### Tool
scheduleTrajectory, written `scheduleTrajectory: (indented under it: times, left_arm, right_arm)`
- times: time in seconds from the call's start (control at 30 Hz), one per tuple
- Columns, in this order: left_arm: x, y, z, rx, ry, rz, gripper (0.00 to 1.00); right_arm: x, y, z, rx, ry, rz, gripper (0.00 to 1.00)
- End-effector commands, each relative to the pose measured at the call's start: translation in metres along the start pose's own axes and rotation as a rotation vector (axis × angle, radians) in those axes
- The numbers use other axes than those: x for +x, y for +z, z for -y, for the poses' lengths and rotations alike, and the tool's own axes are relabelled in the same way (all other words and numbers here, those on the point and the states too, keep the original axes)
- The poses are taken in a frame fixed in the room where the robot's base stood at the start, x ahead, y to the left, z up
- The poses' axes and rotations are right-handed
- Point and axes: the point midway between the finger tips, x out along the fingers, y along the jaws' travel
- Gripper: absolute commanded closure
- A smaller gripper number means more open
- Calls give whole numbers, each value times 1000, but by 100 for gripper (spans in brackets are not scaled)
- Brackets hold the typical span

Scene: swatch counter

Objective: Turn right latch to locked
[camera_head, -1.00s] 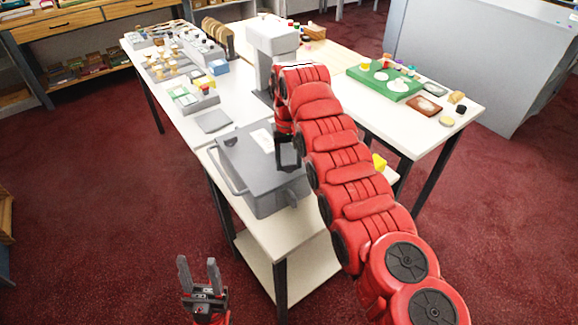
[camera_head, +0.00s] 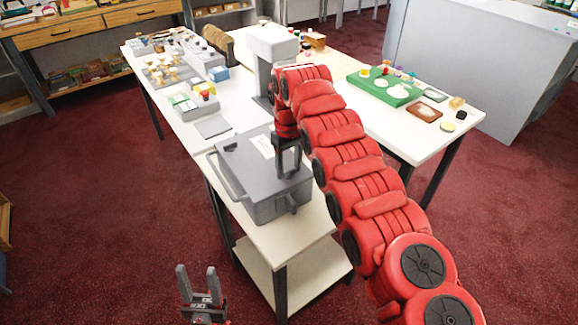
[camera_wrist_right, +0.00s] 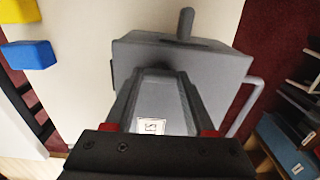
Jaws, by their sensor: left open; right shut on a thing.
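The grey case (camera_head: 250,180) sits closed on the white table, with a pale label on its lid. My right gripper (camera_head: 289,176) reaches down onto the right part of the lid. In the right wrist view its fingers (camera_wrist_right: 165,78) are shut on what seems to be the right latch, mostly hidden between them; its turn angle cannot be told. My left gripper (camera_head: 198,272) is open and empty, low in front of the table.
A bar handle (camera_head: 224,180) runs along the case's left side. A grey stand (camera_head: 270,50) rises behind the case. A green tray (camera_head: 385,88) lies on the right table. Yellow (camera_wrist_right: 18,10) and blue (camera_wrist_right: 28,54) blocks lie beside the case. Red carpet is clear at the left.

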Motion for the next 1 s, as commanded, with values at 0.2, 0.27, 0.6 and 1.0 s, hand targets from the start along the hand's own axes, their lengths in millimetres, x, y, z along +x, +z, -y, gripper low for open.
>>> scheduleTrajectory:
  times: [0.2,0.27,0.6,1.0]
  left_arm:
    - [0,0,0,0,0,0,50]
    - [0,0,0,0,0,0,50]
    - [0,0,0,0,0,0,50]
    - [25,-4,1,0,0,1,50]
  right_arm:
    - [0,0,1,-1,-1,-1,100]
    - [0,0,1,-1,-1,-1,35]
    - [0,0,0,1,0,0,15]
    - [-55,0,2,0,-2,0,15]
